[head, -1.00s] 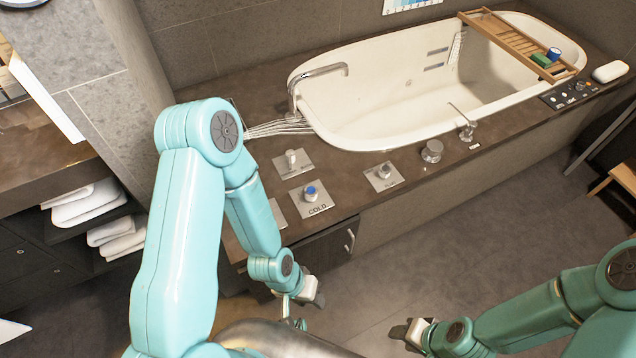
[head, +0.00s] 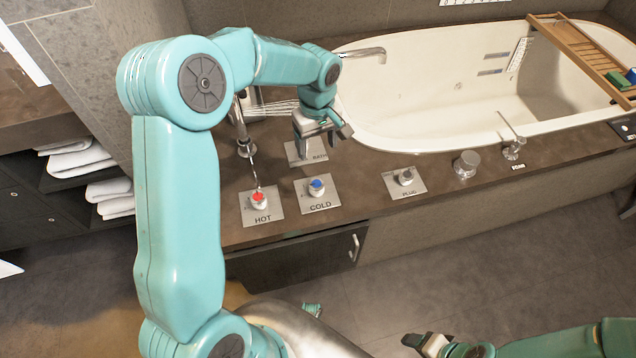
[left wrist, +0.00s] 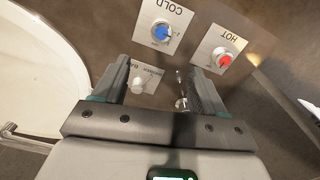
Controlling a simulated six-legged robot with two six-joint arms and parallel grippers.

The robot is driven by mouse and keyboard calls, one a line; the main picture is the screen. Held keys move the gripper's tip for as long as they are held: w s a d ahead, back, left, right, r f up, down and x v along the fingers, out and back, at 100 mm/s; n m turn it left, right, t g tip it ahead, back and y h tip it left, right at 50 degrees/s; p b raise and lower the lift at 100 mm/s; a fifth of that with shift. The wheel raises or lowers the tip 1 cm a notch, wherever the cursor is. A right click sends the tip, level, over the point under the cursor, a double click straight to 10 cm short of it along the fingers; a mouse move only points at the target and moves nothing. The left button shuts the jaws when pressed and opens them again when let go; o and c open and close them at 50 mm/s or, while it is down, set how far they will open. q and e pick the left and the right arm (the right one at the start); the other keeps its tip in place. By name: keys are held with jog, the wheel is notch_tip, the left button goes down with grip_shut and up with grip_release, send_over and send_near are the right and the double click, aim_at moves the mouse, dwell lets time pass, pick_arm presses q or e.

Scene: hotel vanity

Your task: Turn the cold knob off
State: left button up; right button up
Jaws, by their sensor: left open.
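The cold knob (head: 317,187) has a blue top and sits on a square plate marked COLD on the brown counter. In the left wrist view the cold knob (left wrist: 161,32) is at the top, beyond the fingertips. My left gripper (head: 322,133) is open and empty, above the counter behind the cold knob, over the plate marked BATH. In the left wrist view its fingers (left wrist: 160,80) stand apart, with a whitish knob (left wrist: 139,85) seen between them. My right gripper (head: 424,343) is low at the bottom, far from the knob; its jaws are unclear.
The hot knob (head: 258,199), with a red top, is left of the cold knob. A tall faucet (head: 243,130) stands behind it. The plug knob (head: 405,177) is to the right. The white bathtub (head: 440,95) is behind, with a wooden tray (head: 580,55) across it.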

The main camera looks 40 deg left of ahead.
aim_at(317, 184)
pick_arm(q)
jog(key=f+b, duration=0.1)
jog(key=f, duration=1.4)
jog(key=shift+s+f, duration=0.2)
jog(key=shift+b, duration=0.3)
jog(key=c, duration=1.1)
